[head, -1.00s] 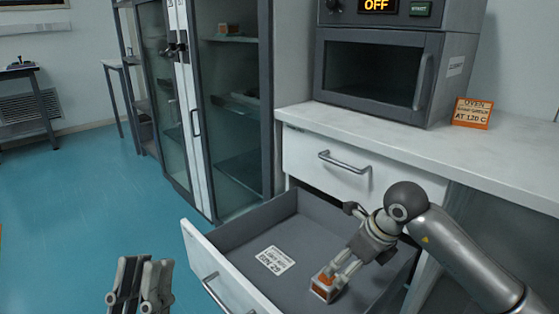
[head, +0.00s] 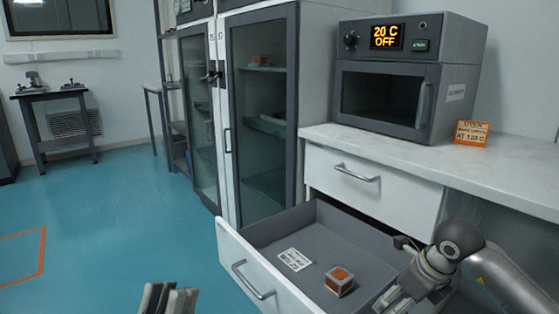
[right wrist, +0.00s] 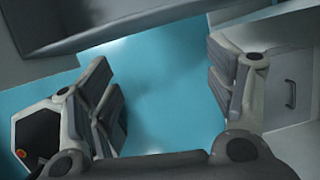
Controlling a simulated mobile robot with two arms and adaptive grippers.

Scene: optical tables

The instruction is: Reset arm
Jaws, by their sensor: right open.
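My right gripper (head: 388,298) is at the right edge of the open drawer (head: 262,235) in the head view. In the right wrist view its two fingers stand wide apart with nothing between them (right wrist: 168,95). A small box with an orange top (head: 340,281) sits on the drawer floor, apart from the gripper and to its left. A white label (head: 294,260) lies to the left of the box. My left gripper (head: 168,298) shows only its fingertips at the bottom edge, over the blue floor; whether they are open is unclear.
A white counter (head: 470,165) above the drawers holds an oven (head: 385,100), its display reading 20 C OFF, and an orange sign (head: 471,133). A closed drawer (head: 350,185) sits above the open one. A glass cabinet (head: 262,120) stands behind.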

